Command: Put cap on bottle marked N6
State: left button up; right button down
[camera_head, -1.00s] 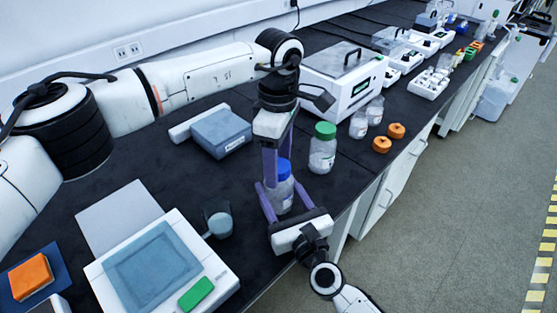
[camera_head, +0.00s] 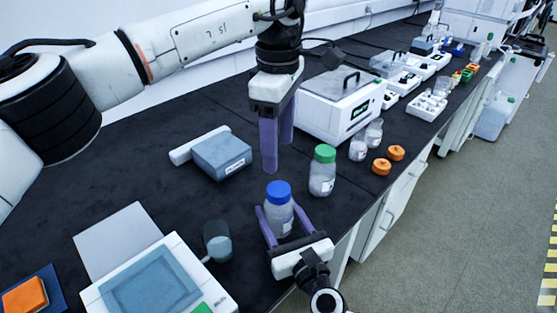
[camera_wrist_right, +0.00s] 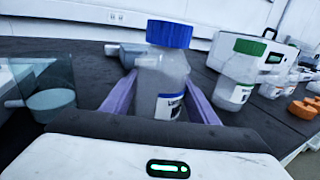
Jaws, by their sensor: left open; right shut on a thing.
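A clear bottle (camera_head: 281,221) with a blue cap (camera_head: 278,192) on its top stands upright near the bench's front edge. My right gripper (camera_head: 278,208) is shut on this bottle's body, one purple finger on each side. In the right wrist view, the bottle (camera_wrist_right: 160,88) and its blue cap (camera_wrist_right: 169,34) show close up; the cap sits on the neck and looks level. The bottle's label is too small to read. My left gripper (camera_head: 278,155) is open and empty, above and behind the blue cap, clear of it.
A green-capped bottle (camera_head: 322,172) stands just right of the held bottle. A beaker (camera_head: 217,242) and a blue-grey box (camera_head: 221,156) are to the left.

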pick_arm(q)
jog(key=shift+r, duration=0.45)
pick_arm(e)
jog(key=c, duration=0.6)
grip_release()
jog(key=shift+c, duration=0.2)
pick_arm(q)
jog(key=shift+f+b, duration=0.35)
jog(key=shift+f, duration=0.05)
pick_arm(e)
jog(key=v, duration=1)
jog(key=shift+s, duration=0.15)
